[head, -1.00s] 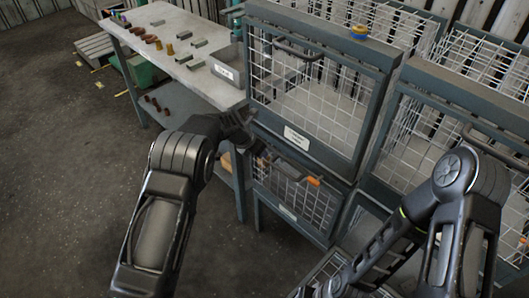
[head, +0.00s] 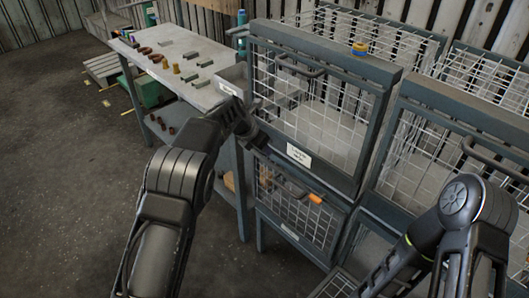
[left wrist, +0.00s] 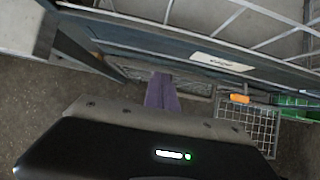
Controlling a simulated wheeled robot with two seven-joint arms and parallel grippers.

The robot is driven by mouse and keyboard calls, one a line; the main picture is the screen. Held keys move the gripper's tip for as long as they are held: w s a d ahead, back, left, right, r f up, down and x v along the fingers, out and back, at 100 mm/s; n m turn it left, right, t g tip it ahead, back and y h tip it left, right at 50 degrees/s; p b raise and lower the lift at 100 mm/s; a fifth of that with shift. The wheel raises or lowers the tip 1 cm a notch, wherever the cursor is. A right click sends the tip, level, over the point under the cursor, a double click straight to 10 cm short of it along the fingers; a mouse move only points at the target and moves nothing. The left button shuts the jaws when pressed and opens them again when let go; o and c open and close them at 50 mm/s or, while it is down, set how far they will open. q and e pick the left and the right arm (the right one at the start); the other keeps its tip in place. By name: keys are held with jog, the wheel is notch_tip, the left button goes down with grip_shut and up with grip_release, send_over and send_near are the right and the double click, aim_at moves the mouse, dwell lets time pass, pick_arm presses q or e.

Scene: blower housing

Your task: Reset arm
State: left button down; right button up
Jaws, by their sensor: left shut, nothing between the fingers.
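My left gripper (head: 252,122) is in front of the left edge of the wire cage (head: 322,52), close to the table's near corner. It is shut and holds nothing. In the left wrist view, the dark gripper body fills the bottom and a narrow purplish part (left wrist: 162,92) sticks out ahead of it, below the cage's frame bar. My right arm comes in from the right and runs down out of the bottom edge of the head view; its gripper is not visible.
A grey table (head: 160,70) with several small parts stands at the left. A lower wire cage (head: 292,210) with an orange-handled thing (head: 315,199) sits under the upper one. Floor (head: 70,190) at left is clear.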

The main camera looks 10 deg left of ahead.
pick_arm(q)
jog(key=s+a+f+m+g+y, duration=0.1)
jog(key=s+a+f+m, duration=0.35)
jog(key=s+f, duration=0.55)
jog(key=s+a+f+m+g+y, duration=0.1)
jog(key=s+a+f+m, duration=0.3)
jog(key=s+f, duration=0.6)
jog(key=s+d+f+m, duration=0.1)
jog(key=s+d+m, duration=0.2)
jog(key=s+m, duration=0.3)
jog(key=s+d+f+m+g+h, duration=0.1)
jog(key=s+m, duration=0.4)
jog(key=s, duration=0.7)
jog(key=s+d+f+m+g+h, duration=0.1)
jog(key=s+d+m, duration=0.4)
jog(key=s, duration=0.5)
jog(key=shift+f+m, duration=0.65)
jog(key=shift+m, duration=0.2)
